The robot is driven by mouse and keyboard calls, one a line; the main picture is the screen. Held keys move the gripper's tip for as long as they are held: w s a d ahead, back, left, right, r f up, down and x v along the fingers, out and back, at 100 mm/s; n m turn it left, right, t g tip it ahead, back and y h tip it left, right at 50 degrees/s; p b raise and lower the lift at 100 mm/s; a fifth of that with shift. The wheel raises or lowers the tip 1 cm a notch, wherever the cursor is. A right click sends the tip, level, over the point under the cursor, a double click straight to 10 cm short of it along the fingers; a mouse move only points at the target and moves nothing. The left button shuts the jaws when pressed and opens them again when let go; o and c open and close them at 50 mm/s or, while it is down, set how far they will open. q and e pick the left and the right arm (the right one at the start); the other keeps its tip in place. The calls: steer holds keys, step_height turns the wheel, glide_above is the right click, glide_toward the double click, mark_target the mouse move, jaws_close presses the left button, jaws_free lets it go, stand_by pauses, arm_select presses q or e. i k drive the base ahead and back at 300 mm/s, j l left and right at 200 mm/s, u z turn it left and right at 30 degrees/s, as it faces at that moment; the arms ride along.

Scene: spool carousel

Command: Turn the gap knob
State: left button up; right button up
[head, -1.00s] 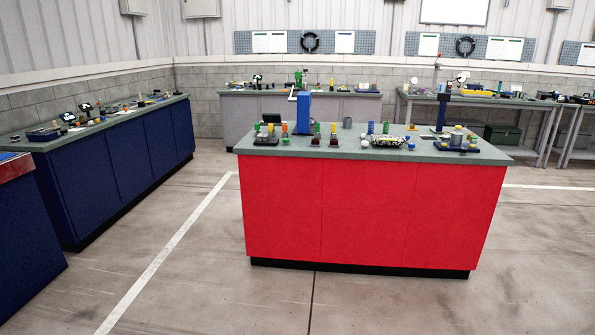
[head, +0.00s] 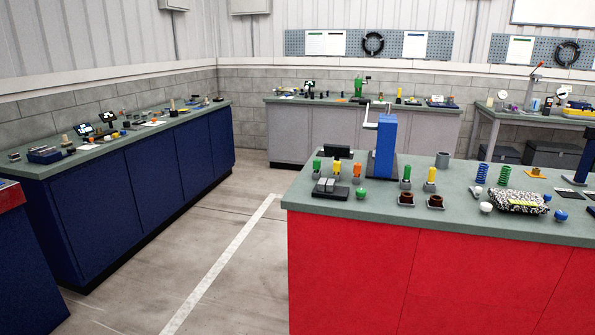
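Neither of my grippers is in view. I cannot tell which part is the gap knob; the small parts on the benches are too far off to make out. The red workbench (head: 400,270) stands at the right, with a grey-green top. On it are a blue upright device (head: 386,147) with a crank at its top, a black base with colored-top parts (head: 331,189), and small round knobs in green (head: 361,192), white (head: 486,207) and blue (head: 561,215). No spool carousel can be clearly picked out.
A long blue cabinet (head: 135,178) with small devices on top runs along the left wall. A grey cabinet (head: 345,132) stands at the back, and a grey table (head: 530,117) at the back right. Open floor with a white line (head: 222,265) lies between the blue cabinet and red workbench.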

mark_target(361, 192)
steer(key=i+z, duration=0.1)
steer(key=i, duration=0.4)
steer(key=i+j+z, duration=0.15)
steer(key=i, duration=0.35)
steer(key=i+j+z, duration=0.1)
steer(key=i, duration=0.4)
steer(key=i+j+z, duration=0.15)
steer(key=i, duration=0.35)
steer(key=i+j+z, duration=0.1)
steer(key=i+j, duration=0.2)
steer(key=i, duration=0.15)
